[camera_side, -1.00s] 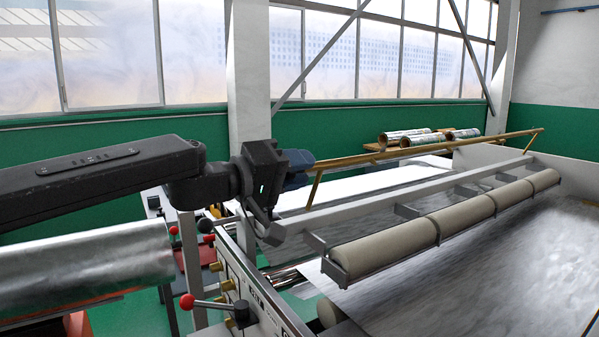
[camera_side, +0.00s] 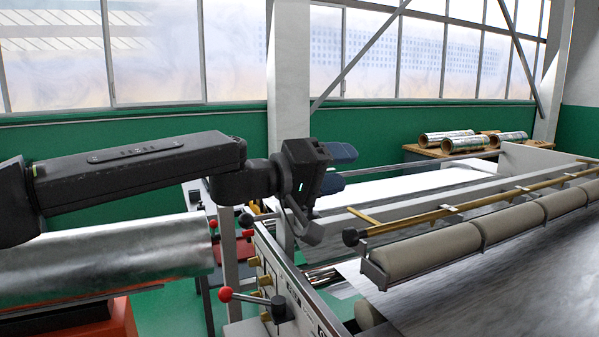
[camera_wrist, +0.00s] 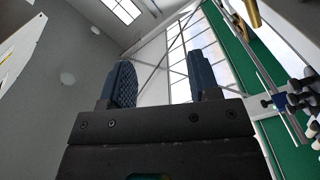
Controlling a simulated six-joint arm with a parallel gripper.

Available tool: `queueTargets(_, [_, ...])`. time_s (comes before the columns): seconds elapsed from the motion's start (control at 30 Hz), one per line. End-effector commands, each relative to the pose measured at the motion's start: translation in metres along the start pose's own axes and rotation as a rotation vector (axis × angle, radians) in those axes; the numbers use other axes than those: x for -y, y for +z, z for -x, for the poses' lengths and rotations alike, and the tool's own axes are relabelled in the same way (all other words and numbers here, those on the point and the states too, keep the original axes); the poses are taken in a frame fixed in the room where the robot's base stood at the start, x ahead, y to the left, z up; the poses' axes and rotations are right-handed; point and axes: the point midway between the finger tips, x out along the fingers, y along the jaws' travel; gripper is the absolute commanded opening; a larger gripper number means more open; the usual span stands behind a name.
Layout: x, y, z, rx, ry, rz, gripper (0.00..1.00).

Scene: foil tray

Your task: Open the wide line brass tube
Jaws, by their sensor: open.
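The long brass tube (camera_side: 420,218) lies at a slant along the top of the beige rollers in the side view. Its near end has a dark knob (camera_side: 350,237). The far end runs toward the right edge of the picture. My gripper (camera_side: 336,169) is open and empty, up and left of the knob, with a gap between them. Its two blue fingers point right in the side view. In the wrist view my gripper (camera_wrist: 160,75) shows both fingers apart, with nothing between them. A brass-coloured piece (camera_wrist: 253,12) shows at the top right there; I cannot tell what it is.
Beige rollers (camera_side: 490,227) sit in a metal frame over a foil sheet. A control panel (camera_side: 275,280) with a red-knobbed lever (camera_side: 225,294) stands below my gripper. A large foil roll (camera_side: 110,255) is at left. Smaller rolls (camera_side: 465,144) lie on a table behind.

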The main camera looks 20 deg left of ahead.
Motion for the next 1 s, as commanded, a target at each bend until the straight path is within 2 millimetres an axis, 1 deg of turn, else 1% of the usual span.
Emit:
queueTargets(0.17, [-0.001,-0.001,0.024,-0.004,0.000,0.001,0.56])
queueTargets(0.5, [-0.001,-0.001,0.085,-0.004,0.001,0.000,0.56])
queueTargets(0.7, [-0.001,-0.001,0.116,-0.005,0.001,-0.001,0.56])
queueTargets(0.83, [-0.001,-0.001,0.127,-0.003,0.002,0.000,0.56])
queueTargets(1.0, [0.000,0.000,0.132,-0.002,0.001,0.000,0.56])
